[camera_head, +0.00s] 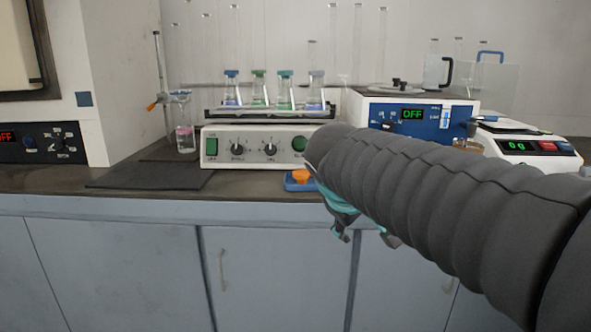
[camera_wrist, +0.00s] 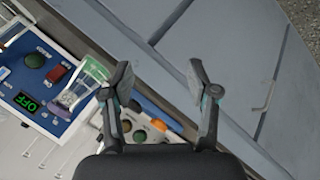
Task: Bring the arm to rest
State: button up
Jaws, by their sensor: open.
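My arm in its dark ribbed sleeve reaches in from the right in the head view. My gripper (camera_head: 365,237) hangs below its end, in front of the bench edge, mostly hidden by the sleeve. In the wrist view my gripper (camera_wrist: 163,80) is open, its two fingers spread wide with nothing between them. Behind the fingers I see the bench edge and the grey cabinet fronts (camera_wrist: 225,40).
A shaker with several flasks (camera_head: 255,147) stands on the bench (camera_head: 60,179). A blue-fronted device (camera_head: 412,117) reading OFF and a balance (camera_head: 535,147) stand to the right. A blue tray with an orange item (camera_head: 301,180) lies near the front edge. A dark mat (camera_head: 150,176) lies left.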

jog(key=s+d+f+m+y, duration=0.1)
jog(key=s+d+f+m, duration=0.1)
jog(key=s+f, duration=0.5)
jog(key=s+d+f+m+g+y, duration=0.1)
jog(key=s+f+m, duration=0.3)
jog(key=s, duration=0.9)
notch_tip(320, 180, down, 3)
jog(key=shift+s+d+f+m+g+y, duration=0.15)
jog(key=shift+s+d+m+g+y, duration=0.2)
jog(key=shift+d+y, duration=0.4)
